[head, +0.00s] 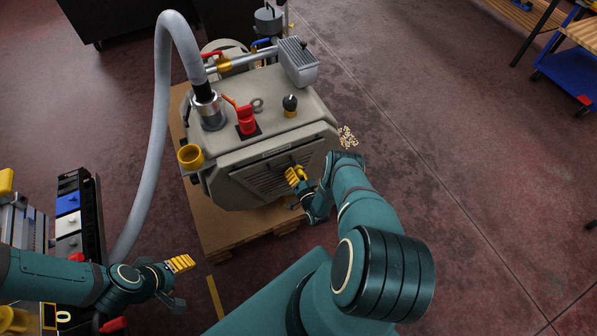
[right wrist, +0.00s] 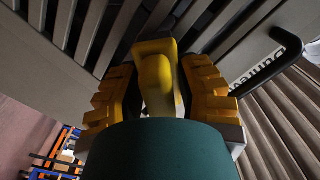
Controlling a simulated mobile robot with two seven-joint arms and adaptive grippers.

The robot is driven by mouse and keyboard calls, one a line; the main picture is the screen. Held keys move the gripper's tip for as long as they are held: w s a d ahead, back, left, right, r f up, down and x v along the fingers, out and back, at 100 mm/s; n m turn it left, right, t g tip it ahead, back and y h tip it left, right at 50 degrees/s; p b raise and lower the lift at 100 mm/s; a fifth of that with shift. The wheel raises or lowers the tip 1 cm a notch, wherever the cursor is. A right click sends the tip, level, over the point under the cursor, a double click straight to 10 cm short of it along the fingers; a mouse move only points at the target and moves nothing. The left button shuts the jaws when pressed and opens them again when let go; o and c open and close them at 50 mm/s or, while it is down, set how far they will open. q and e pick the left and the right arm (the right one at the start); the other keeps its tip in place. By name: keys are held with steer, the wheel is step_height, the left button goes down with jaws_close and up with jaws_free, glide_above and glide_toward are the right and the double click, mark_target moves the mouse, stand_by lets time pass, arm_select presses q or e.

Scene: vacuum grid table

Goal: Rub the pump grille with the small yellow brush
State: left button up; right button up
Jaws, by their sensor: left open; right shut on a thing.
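The grey pump (head: 268,140) stands on a wooden pallet, its slatted grille (head: 250,182) on the side facing me. My right gripper (head: 296,176) is at the right part of the grille. In the right wrist view its yellow fingers are shut on the small yellow brush (right wrist: 157,82). The brush's head points at the dark slats of the grille (right wrist: 85,25); I cannot tell whether it touches them. The brush is mostly hidden by the fingers in the head view. My left gripper (head: 180,264) is open and empty, low at the left, away from the pump.
A grey hose (head: 160,110) arches from the pump's top down to the left. A red valve handle (head: 246,118) and a yellow cup (head: 190,156) are on the pump. A black handle (right wrist: 280,55) shows beside the grille. A tool rack (head: 75,205) stands at the left.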

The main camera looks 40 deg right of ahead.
steer(key=shift+w+a, duration=0.3)
steer(key=shift+a, duration=0.55)
steer(key=shift+w+a, duration=0.25)
steer(key=shift+a, duration=0.6)
steer(key=shift+w+a, duration=0.15)
steer(key=shift+a, duration=0.65)
steer(key=shift+w+a, duration=0.15)
steer(key=shift+a, duration=0.65)
steer(key=p+v, duration=0.1)
steer(key=v, duration=0.5)
steer(key=shift+p, duration=0.3)
steer(key=shift+s, duration=0.15)
